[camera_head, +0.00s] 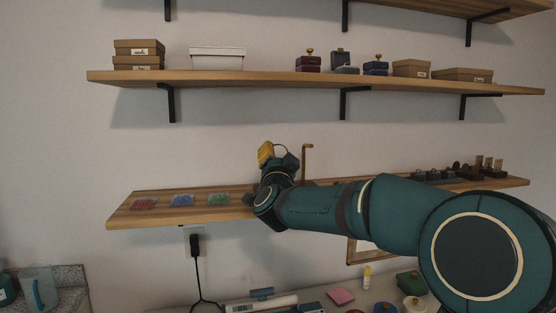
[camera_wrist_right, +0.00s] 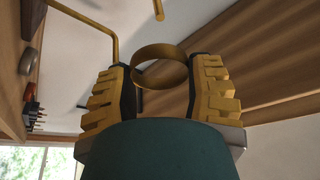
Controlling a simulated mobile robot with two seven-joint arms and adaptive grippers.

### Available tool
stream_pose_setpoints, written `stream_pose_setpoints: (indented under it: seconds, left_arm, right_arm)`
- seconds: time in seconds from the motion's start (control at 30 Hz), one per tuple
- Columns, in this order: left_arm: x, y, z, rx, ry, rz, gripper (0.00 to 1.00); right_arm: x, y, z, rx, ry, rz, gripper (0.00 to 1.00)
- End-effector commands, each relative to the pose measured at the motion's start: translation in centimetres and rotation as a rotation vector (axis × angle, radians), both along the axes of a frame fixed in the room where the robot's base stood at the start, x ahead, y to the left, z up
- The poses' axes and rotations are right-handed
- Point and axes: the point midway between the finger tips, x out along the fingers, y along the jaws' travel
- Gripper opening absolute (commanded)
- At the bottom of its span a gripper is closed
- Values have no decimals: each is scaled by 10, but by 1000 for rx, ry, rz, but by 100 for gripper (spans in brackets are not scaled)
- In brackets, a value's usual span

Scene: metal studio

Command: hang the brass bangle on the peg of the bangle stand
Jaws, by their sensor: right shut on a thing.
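The brass bangle (camera_wrist_right: 160,67) is a wide, plain ring. In the right wrist view it sits between the finger pads of my right gripper (camera_wrist_right: 163,80), which is shut on it. In the head view my right gripper (camera_head: 270,154) is over the lower shelf, just left of the bangle stand (camera_head: 306,162); I cannot make out the bangle there. The stand is a thin brass post with a short peg at its top. In the right wrist view a bent brass rod (camera_wrist_right: 92,18) shows beyond the left finger, apart from the bangle. The stand's base is hidden behind my arm.
The lower wooden shelf (camera_head: 228,206) bears red (camera_head: 144,203), blue (camera_head: 182,200) and green (camera_head: 219,199) small items at left and dark display pieces (camera_head: 455,172) at right. An upper shelf (camera_head: 225,78) with boxes runs above. A cluttered counter lies below.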

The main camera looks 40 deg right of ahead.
Motion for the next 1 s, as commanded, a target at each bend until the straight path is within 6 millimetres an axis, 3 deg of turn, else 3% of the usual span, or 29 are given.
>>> stream_pose_setpoints:
  seconds: [1.0]
  left_arm:
    - [-5,-1,27,-3,12,-2,47]
  right_arm:
    - [66,-35,0,-1,3,2,22]
